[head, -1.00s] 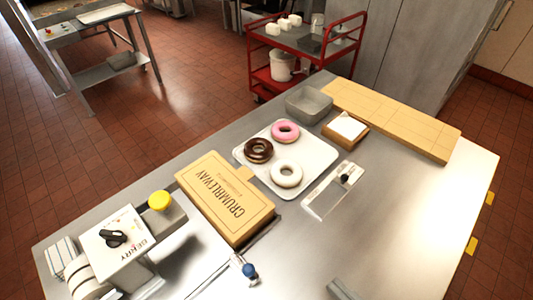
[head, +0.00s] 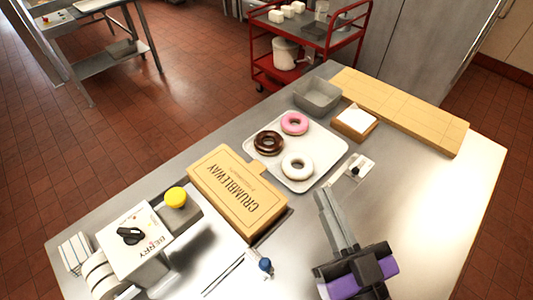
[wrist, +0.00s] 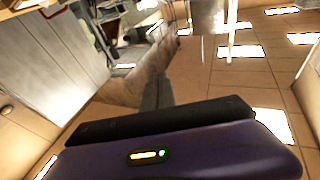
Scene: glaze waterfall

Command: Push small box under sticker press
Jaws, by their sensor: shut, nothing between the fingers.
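The small box (head: 237,190) is tan cardboard, closed, with "CRUMBLEWAY" printed on its lid. It lies flat on the steel table, left of centre in the head view. The sticker press (head: 135,237), a white unit marked "BERRY" with a black dial, stands at the lower left. A yellow knob (head: 175,197) sits on the grey arm between it and the box. My gripper (head: 324,195) is shut and empty, right of the box and apart from it, its fingers pointing toward the tray. In the wrist view, the shut fingers (wrist: 156,92) show without the box.
A white tray (head: 335,158) with three donuts lies just behind the box. A blue-knobbed rod (head: 264,265) lies in front of it. A small knobbed plate (head: 357,168) is by my fingertips. A grey bin (head: 317,97), napkin holder and wooden board stand farther back. The right table is clear.

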